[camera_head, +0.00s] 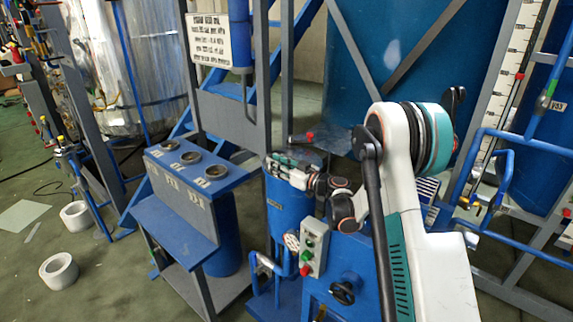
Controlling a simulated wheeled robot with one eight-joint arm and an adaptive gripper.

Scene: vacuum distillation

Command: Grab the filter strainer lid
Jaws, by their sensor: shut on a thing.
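The filter strainer is a blue upright cylinder (287,212) at the centre, beside a small grey control box (314,248) with red and green buttons. My gripper (276,163) is at the top of this cylinder, reaching in from the right. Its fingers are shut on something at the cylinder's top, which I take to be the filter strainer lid. The lid is mostly hidden by the fingers and wrist, so I cannot tell whether it is seated or raised.
Blue pipes (507,143) and a frame stand at right. White rings (59,271) lie on the green floor at left, with open floor around them.

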